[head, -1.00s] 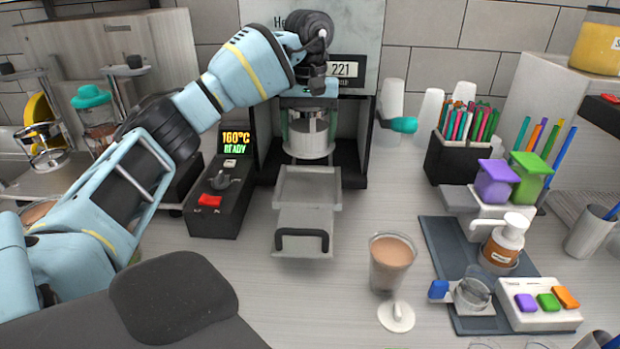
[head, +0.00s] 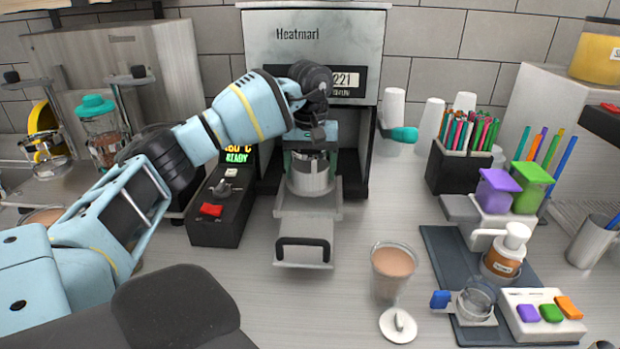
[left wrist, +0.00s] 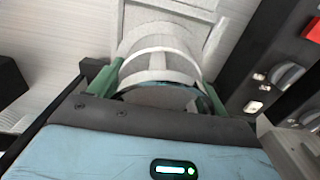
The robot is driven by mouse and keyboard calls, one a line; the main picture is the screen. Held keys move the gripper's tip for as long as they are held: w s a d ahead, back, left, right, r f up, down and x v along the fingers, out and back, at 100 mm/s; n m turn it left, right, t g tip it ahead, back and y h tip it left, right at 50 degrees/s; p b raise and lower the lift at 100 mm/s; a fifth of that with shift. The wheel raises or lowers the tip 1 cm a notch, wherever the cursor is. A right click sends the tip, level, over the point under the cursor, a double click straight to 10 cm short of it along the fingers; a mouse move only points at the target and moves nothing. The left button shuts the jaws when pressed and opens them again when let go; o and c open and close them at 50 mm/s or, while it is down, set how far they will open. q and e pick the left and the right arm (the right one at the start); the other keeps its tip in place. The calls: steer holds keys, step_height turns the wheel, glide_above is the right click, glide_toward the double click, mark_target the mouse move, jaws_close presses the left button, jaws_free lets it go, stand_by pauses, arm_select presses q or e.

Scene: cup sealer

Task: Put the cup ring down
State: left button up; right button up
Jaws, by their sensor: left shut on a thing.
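My left gripper (head: 312,152) is shut on the cup ring (head: 311,180), a silvery metal ring with a wide band. The ring is upright at the mouth of the sealer, over the back part of its pulled-out grey tray (head: 306,228). Whether the ring touches the tray, I cannot tell. In the left wrist view the green fingers of the gripper (left wrist: 155,90) lie on both sides of the ring (left wrist: 158,48). The tray also shows beyond it (left wrist: 165,12). My right gripper is not in view.
The sealer (head: 310,30) stands behind the tray. A control box (head: 217,210) with a red switch is left of the tray. A cup of brown drink (head: 393,265) and a small white lid-like disc (head: 398,325) stand front right. A dark mat (head: 440,250) with dispensers lies further right.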

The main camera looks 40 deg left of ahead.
mark_target(310, 164)
arm_select(q)
steer(key=shift+f, duration=1.4)
steer(key=shift+f, duration=0.3)
steer(key=o, duration=1.2)
step_height(310, 164, up, 13)
steer(key=shift+f+p, duration=0.2)
steer(key=shift+p, duration=0.2)
steer(key=shift+f, duration=0.1)
